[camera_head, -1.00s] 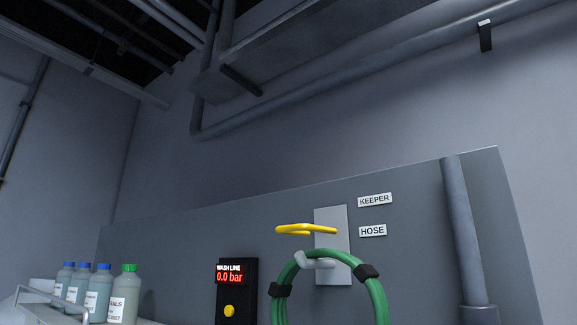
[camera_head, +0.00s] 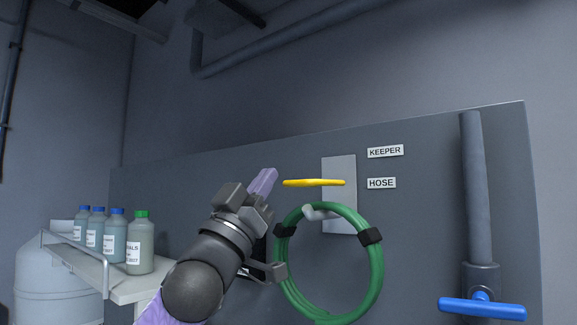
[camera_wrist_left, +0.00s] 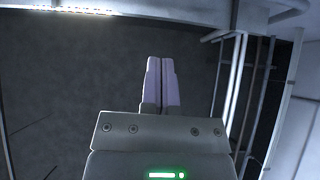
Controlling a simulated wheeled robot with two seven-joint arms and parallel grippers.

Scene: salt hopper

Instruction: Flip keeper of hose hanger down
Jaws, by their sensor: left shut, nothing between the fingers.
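The yellow keeper (camera_head: 314,182) sticks out about level from the pale plate (camera_head: 340,168) of the hose hanger, above the grey hook (camera_head: 318,213). The coiled green hose (camera_head: 374,270) hangs on that hook, below the keeper. My left gripper (camera_head: 264,182) is shut and empty, just left of the keeper's free end in the head view, with a small gap between them in the picture. Its lilac fingers also show pressed together in the left wrist view (camera_wrist_left: 160,85). The keeper is not visible in the left wrist view. My right gripper is not in view.
A shelf (camera_head: 130,290) with several bottles (camera_head: 140,243) stands at the left. A grey pipe (camera_head: 475,190) with a blue valve handle (camera_head: 482,308) runs down at the right. KEEPER (camera_head: 385,151) and HOSE (camera_head: 381,183) labels are on the panel. The space above the keeper is clear.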

